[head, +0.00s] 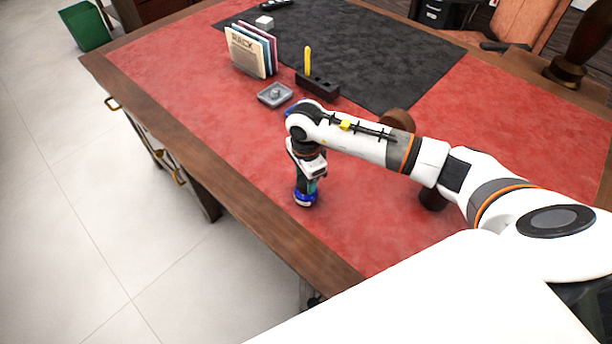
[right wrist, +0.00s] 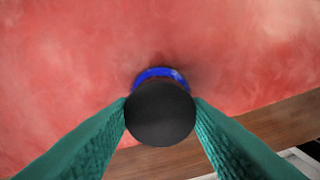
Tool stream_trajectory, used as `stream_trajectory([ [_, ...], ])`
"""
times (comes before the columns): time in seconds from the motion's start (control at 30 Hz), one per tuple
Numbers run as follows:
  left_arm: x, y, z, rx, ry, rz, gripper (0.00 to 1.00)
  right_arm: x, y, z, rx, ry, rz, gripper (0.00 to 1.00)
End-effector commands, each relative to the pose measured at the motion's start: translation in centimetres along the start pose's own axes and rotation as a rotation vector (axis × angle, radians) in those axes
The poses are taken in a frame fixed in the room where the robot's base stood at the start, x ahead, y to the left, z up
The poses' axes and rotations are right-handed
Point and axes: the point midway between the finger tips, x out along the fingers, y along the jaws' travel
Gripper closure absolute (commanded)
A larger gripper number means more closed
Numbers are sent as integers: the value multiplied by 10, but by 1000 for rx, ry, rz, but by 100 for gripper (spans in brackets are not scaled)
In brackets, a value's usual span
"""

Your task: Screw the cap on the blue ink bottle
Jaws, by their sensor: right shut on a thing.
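The blue ink bottle (head: 306,199) stands on the red desk top near the front edge. In the right wrist view its blue rim (right wrist: 160,73) shows behind the cap. The round black cap (right wrist: 160,113) is between the two green fingertips of my right gripper (head: 309,185), which is shut on it from above. The cap lies over the bottle's top and hides most of it. I cannot tell whether the cap is seated on the neck or how far it is turned. My left gripper is not in view.
Behind my right arm are a grey square tray (head: 275,94), a dark holder (head: 317,86) with a yellow item, and a file rack (head: 250,52). A black mat (head: 370,50) covers the desk's back middle. Red surface left of the bottle is clear.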

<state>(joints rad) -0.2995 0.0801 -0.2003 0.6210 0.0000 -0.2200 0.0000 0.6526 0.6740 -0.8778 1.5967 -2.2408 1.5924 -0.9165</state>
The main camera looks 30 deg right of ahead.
Motion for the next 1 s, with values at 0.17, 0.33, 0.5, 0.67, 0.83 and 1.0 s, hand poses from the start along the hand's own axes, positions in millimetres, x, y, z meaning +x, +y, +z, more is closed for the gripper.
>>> stream_trajectory([
  [0.17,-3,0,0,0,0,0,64,1,-2,0,210,-2,-6,78],
  [0.33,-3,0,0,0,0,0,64,2,-2,0,265,-2,-6,78],
  [0.5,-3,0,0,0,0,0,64,2,-2,0,264,-2,-6,78],
  [0.67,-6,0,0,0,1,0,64,1,-2,0,399,-2,-6,78],
  [0.83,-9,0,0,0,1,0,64,2,-2,0,582,-3,-6,78],
  [1.0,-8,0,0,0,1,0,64,2,-2,0,613,-3,-5,78],
])
